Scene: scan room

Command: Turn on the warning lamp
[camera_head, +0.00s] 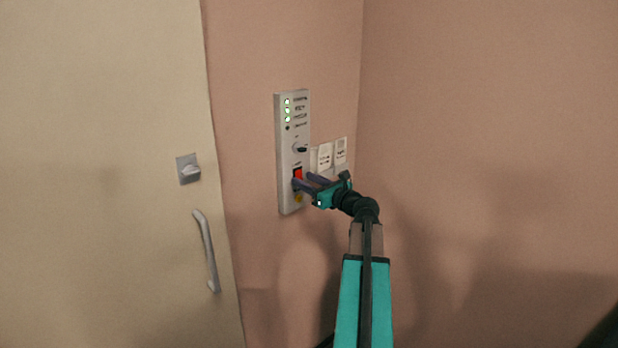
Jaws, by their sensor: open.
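A pale grey control panel (287,205) is mounted on the pink wall. Green lights (287,110) are lit in its upper left, with a small dark one below them. A dark knob (301,149) sits at mid-height, a red switch (297,174) below it, and a yellow round part (298,198) near the bottom. My gripper (306,181) is open with its dark fingers at the panel's lower part, beside the red switch. One finger overlaps the switch's lower edge; I cannot tell if it touches. No separate warning lamp can be made out.
Two white labelled plates (324,157) are on the wall just right of the panel, close behind my gripper. A cream door (110,200) with a lock (188,168) and a bar handle (207,252) is at the left. The right wall is bare.

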